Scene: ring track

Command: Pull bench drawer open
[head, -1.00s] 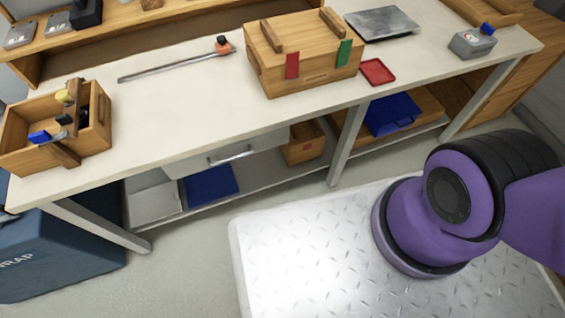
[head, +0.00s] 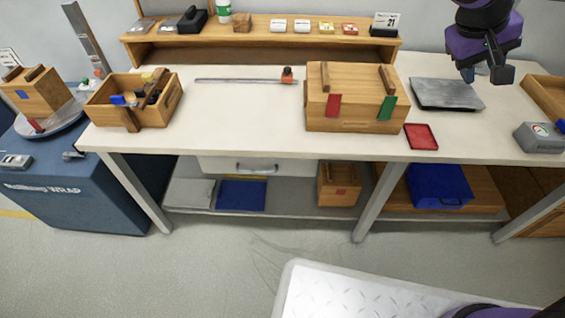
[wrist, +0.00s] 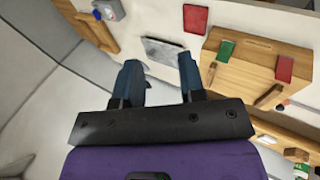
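The bench drawer (head: 221,165) is a pale front under the bench top, left of centre in the head view. The drawer looks shut. My gripper (head: 488,78) is at the upper right of the head view, above the bench and far from the drawer. In the wrist view my gripper (wrist: 160,72) shows two dark fingers spread apart with nothing between them. The drawer does not show in the wrist view.
The bench (head: 240,125) carries a wooden box (head: 345,110), a metal plate (head: 447,94), a red tray (head: 421,137) and an open wooden tote (head: 110,115). A table leg (head: 378,203) stands right of the drawer. The floor (head: 225,255) before it is clear.

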